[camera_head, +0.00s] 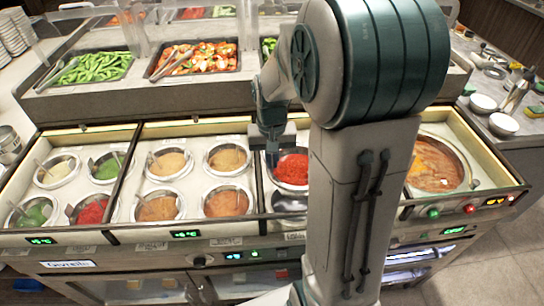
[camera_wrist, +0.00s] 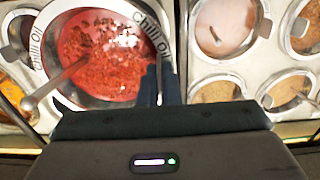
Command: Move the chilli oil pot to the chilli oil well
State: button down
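The chilli oil pot (camera_wrist: 105,60) is a round metal pot of red, flaky sauce with a ladle in it. In the wrist view it looks larger and nearer than the pots around it. It also shows in the head view (camera_head: 291,169), partly behind my arm. My gripper (camera_wrist: 160,84) has its two dark fingers close together on the pot's near right rim, with the rim between them. In the head view my gripper (camera_head: 272,156) is at the pot's left edge. "Chilli Oil" lettering shows on both sides of the pot. Whether its base is clear of the counter is hidden.
A dark, seemingly empty well (camera_head: 290,202) lies in front of the red sauce. Several sauce pots, including brown ones (camera_head: 227,158) and another red one (camera_head: 92,211), fill the wells to the left. A large soup pot (camera_head: 437,165) is at right. Food trays (camera_head: 195,60) stand behind.

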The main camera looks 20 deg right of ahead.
notch_tip(320, 180, down, 15)
jog(key=b, duration=1.1)
jog(key=shift+r, duration=0.15)
jog(key=shift+f, duration=0.3)
dwell(0.8)
jog(key=c, duration=1.6)
grip_release()
jog(key=shift+o, duration=0.2)
jog(key=shift+o, duration=0.2)
jog(key=shift+f, duration=0.1)
jog(key=shift+a, duration=0.1)
jog(key=shift+c, duration=0.2)
